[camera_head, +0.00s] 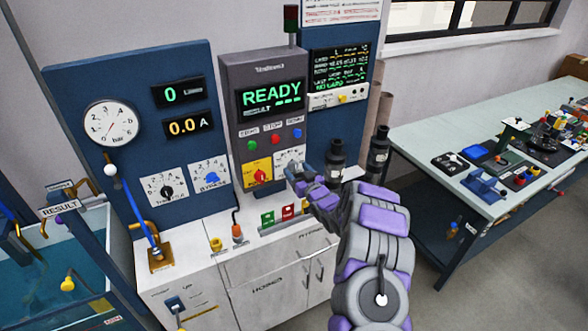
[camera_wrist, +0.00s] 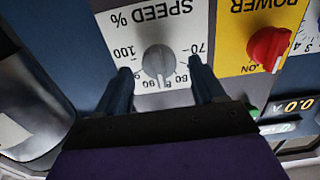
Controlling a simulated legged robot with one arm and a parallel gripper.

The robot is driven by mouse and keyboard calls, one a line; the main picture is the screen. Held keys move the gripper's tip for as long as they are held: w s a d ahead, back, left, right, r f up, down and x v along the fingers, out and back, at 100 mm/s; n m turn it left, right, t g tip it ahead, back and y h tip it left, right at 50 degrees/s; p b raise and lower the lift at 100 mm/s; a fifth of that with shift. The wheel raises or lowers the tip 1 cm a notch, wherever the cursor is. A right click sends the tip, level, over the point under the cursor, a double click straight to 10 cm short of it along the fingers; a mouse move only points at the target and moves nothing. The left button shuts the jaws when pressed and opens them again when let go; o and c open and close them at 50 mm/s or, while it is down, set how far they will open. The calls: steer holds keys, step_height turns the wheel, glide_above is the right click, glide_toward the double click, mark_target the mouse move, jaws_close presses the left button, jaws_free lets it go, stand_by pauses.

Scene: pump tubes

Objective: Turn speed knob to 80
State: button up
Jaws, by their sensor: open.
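The grey speed knob (camera_wrist: 158,61) sits on a white dial plate marked SPEED % (camera_wrist: 160,22), which appears upside down in the wrist view. Marks 70, 80, 90 and 100 show around it. Its ridge runs roughly up and down in the picture; I cannot tell its exact setting. My gripper (camera_wrist: 161,80) is open, with one finger on each side of the knob and visible gaps between. In the head view my gripper (camera_head: 293,172) is at the lower part of the speed plate (camera_head: 289,155) and hides the knob.
A red power knob (camera_wrist: 268,46) on a yellow plate is beside the speed plate. Buttons and a READY display (camera_head: 271,96) are above. Dark cylinders (camera_head: 337,158) stand close right of my gripper. A workbench (camera_head: 430,150) with several items is farther right.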

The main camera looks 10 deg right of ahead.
steer(key=shift+x, duration=1.4)
steer(key=c, duration=1)
steer(key=shift+d, duration=0.1)
steer(key=shift+c, duration=0.2)
steer(key=shift+s+f+n, duration=0.1)
steer(key=shift+n, duration=2.7)
steer(key=o, duration=1)
